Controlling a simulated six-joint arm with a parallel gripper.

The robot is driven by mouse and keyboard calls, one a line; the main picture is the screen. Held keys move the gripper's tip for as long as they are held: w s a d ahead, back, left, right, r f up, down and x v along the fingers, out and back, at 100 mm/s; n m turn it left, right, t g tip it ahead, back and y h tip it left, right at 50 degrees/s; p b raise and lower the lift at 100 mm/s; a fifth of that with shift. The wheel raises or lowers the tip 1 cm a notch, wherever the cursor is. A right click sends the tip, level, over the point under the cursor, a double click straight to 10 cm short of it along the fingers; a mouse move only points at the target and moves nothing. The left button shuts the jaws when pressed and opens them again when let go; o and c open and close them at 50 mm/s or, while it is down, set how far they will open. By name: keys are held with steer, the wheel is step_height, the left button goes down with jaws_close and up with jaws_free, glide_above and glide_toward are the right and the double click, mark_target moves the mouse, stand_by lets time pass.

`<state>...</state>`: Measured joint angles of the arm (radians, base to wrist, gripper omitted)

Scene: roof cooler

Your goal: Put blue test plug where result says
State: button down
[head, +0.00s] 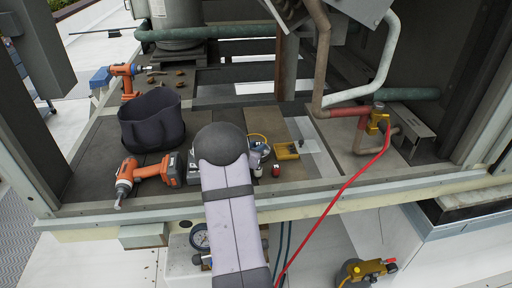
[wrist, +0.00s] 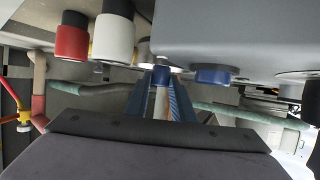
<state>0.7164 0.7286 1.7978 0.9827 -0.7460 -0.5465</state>
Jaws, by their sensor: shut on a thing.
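In the wrist view, the two blue fingers of my gripper (wrist: 160,84) come together at a small blue cap, which I take for the blue test plug (wrist: 160,72). The gripper is shut on it; the fingers hide part of it. A second blue round piece (wrist: 213,74) shows just to the right, at the edge of a grey body. A red cap (wrist: 72,38) and a white cap (wrist: 113,38) are at the upper left. In the head view my arm hides the gripper and the plug. A round gauge (head: 200,237) hangs below the ledge; its reading is too small to tell.
Orange drills (head: 145,176) and (head: 126,75) and a black bag (head: 151,120) are on the left. A small red piece (head: 276,171) and a yellow tool (head: 287,151) lie right of my arm. A red hose (head: 345,190) runs from a yellow valve (head: 377,122) across the ledge.

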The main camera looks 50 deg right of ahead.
steer(key=c, duration=1.4)
jaws_free()
steer(key=shift+f, duration=0.1)
steer(key=shift+c, duration=0.2)
step_height(320, 180, up, 7)
steer(key=p, duration=0.7)
